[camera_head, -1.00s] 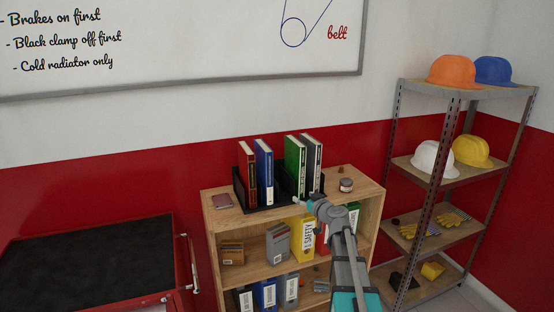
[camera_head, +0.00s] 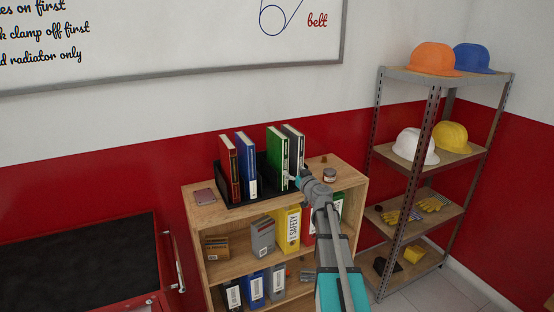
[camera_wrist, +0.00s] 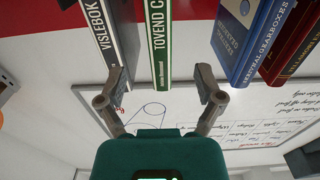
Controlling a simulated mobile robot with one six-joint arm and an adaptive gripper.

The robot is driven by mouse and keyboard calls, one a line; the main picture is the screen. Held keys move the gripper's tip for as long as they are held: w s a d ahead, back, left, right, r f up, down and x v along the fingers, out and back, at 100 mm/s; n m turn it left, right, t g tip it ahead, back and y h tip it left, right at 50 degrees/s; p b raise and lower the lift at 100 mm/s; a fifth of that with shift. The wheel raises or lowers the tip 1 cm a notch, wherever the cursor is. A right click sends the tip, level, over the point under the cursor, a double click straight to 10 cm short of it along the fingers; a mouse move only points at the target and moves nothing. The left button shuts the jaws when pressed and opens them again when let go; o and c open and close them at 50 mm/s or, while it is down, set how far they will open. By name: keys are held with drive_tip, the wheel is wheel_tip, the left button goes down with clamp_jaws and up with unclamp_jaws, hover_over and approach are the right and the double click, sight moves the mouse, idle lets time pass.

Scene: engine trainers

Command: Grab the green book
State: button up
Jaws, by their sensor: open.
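The green book (camera_head: 277,157) stands upright in a black rack (camera_head: 237,204) on top of the wooden bookcase. A grey book (camera_head: 294,150) is beside it. In the wrist view, which looks inverted, the green book's spine (camera_wrist: 158,42) lies between the fingers of my open gripper (camera_wrist: 160,76), with the grey book (camera_wrist: 112,35) close on its left. In the head view my gripper (camera_head: 296,182) is near the green book's lower front, and my arm hides part of it. I cannot tell whether the fingers touch the book.
A blue book (camera_head: 245,165) and a red book (camera_head: 228,168) stand in the rack's left part. A small jar (camera_head: 329,175) and a reddish flat item (camera_head: 203,197) lie on the bookcase top. A metal shelf (camera_head: 440,78) with helmets stands right.

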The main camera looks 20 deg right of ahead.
sight(285, 163)
drive_tip(key=w, duration=0.7)
drive_tip(key=shift+w+a, duration=0.15)
drive_tip(key=shift+w, duration=2.6)
clamp_jaws()
